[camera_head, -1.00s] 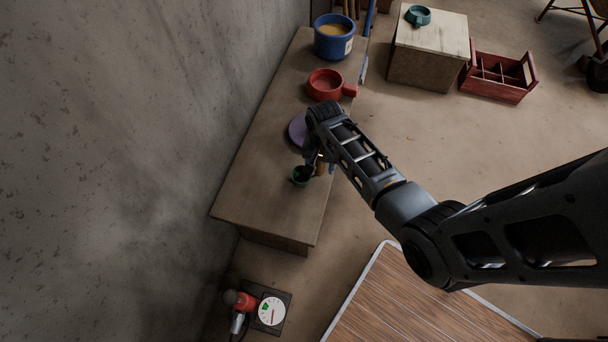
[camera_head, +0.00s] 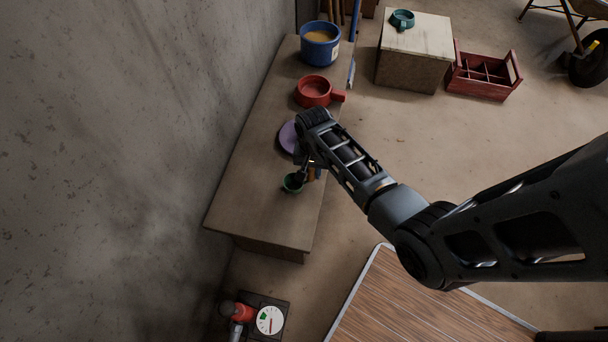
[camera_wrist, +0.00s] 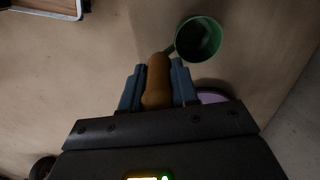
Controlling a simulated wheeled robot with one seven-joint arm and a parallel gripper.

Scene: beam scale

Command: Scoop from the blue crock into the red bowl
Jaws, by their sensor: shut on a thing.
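The blue crock (camera_head: 320,52) stands at the far end of the bench and holds a tan, grain-like fill (camera_head: 319,37). The red bowl (camera_head: 313,91), with a stub handle to the right, sits on the bench nearer than the crock. My gripper (camera_wrist: 158,85) is shut on the wooden handle (camera_wrist: 158,75) of a green scoop (camera_wrist: 199,38). The scoop's cup also shows in the head view (camera_head: 292,183), near the bench's right side. In the wrist view the cup looks dark inside, with no fill that I can make out. My wrist hides part of the handle in the head view.
A purple disc (camera_head: 288,138) lies on the bench (camera_head: 246,205), partly behind my wrist. A concrete wall (camera_head: 130,150) runs along the left. A dial scale (camera_head: 268,320) is below the near end. A box with a teal cup (camera_head: 403,19) and a red crate (camera_head: 482,82) stand right.

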